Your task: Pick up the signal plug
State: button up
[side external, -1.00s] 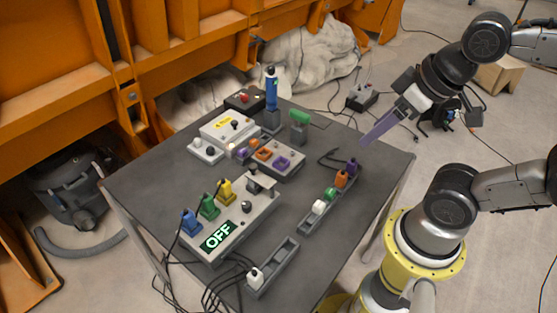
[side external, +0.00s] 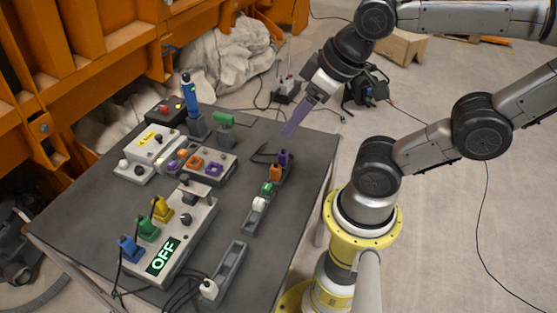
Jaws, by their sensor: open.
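No plug is marked as the signal plug, so I cannot tell which one it is. A rack on the table's right side holds a purple plug (side external: 284,157), an orange plug (side external: 276,172), a green plug (side external: 267,188) and a white plug (side external: 259,204). Another white plug (side external: 208,289) with a cable stands at the near end of the front rack (side external: 229,268). My gripper (side external: 287,133) has long purple fingers and is open. It is above the table's far right part, apart from the purple plug in the picture, and I see nothing held.
A grey box with an OFF display (side external: 163,256) carries blue (side external: 129,248), green (side external: 148,228) and yellow (side external: 162,208) plugs. A tall blue tool (side external: 190,98) stands behind. Dark table (side external: 95,195) is bare at the left. Cables hang at the front.

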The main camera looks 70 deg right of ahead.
jog(key=shift+o, duration=0.4)
dwell(0.4)
jog(key=m+g, duration=0.6)
jog(key=m, duration=1.2)
send_over(283, 155)
jog(key=d, duration=0.1)
notch_tip(283, 155, down, 15)
jog(key=f, duration=1.3)
jog(key=shift+w+f, duration=0.15)
jog(key=shift+w, duration=0.05)
grip_shut()
